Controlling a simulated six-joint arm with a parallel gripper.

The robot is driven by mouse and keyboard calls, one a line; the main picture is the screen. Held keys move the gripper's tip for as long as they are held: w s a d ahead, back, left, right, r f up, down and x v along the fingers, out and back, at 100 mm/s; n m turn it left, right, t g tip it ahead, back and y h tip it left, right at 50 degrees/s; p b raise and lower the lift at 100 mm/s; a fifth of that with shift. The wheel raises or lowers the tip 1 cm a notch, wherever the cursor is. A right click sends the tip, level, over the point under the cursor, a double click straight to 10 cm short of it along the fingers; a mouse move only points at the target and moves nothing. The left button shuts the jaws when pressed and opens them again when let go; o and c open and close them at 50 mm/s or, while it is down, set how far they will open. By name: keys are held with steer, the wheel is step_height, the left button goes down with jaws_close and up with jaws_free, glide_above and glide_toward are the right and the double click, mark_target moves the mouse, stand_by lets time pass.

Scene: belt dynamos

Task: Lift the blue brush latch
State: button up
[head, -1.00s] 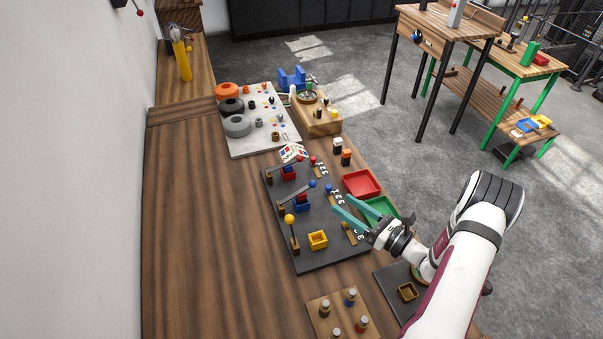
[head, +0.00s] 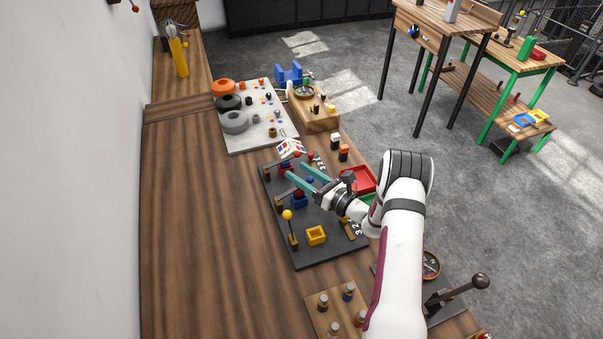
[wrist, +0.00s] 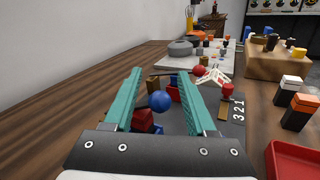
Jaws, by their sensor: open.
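The blue brush latch shows in the head view as a blue ball (head: 310,180) on a lever, on the dark board (head: 323,250). The lever lies low over a blue holder (head: 299,200), partly hidden by my gripper. My gripper (head: 295,171) is open above the board, fingers pointing left and away. In the wrist view, the blue ball (wrist: 161,101) appears between the two teal fingers of my gripper (wrist: 159,76). I cannot tell whether either finger touches it.
The yellow-ball lever (head: 288,215) stands upright nearer, by an open yellow holder (head: 316,236). The red-ball latch (wrist: 199,71) lies beyond the blue one. A red tray (head: 364,180) is right of the board. Bare wooden bench (head: 200,220) lies left.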

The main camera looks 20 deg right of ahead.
jaws_close()
steer(key=shift+d, duration=0.1)
stand_by(1.2)
